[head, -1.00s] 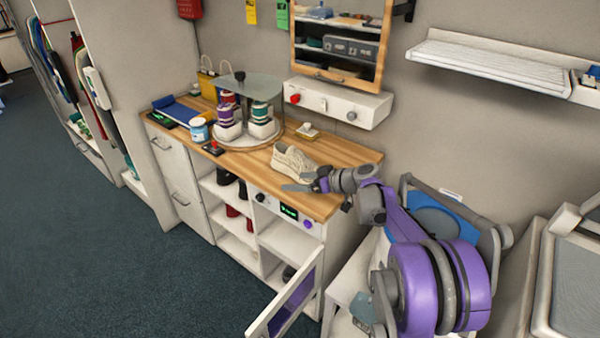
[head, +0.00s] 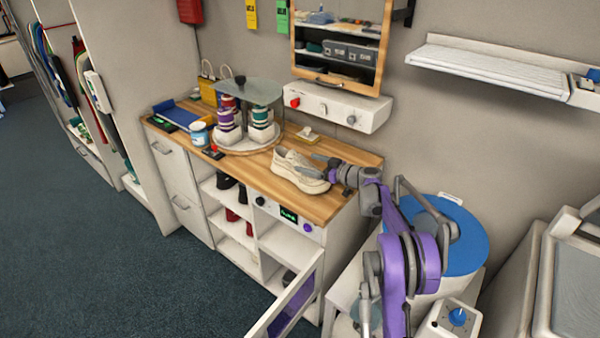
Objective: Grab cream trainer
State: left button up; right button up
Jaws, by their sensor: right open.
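The cream trainer (head: 293,171) sits on the wooden worktop (head: 242,172), right of the turntable. Its near side shows. My right gripper (head: 323,168) is at the trainer's right end, with its open fingers level with the shoe's upper. One finger shows on the far side of the shoe. I cannot tell whether the fingers touch it. My left gripper is not in view.
A white turntable (head: 245,144) with stacked spools stands left of the trainer. Below the worktop, a cabinet door (head: 288,303) hangs open. A white control box (head: 338,106) is on the wall above.

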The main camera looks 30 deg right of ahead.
aim_at(297, 159)
jog(key=x, duration=0.3)
jog(key=shift+w, duration=0.25)
jog(key=shift+s, duration=0.1)
jog(key=shift+c, duration=0.3)
grip_shut()
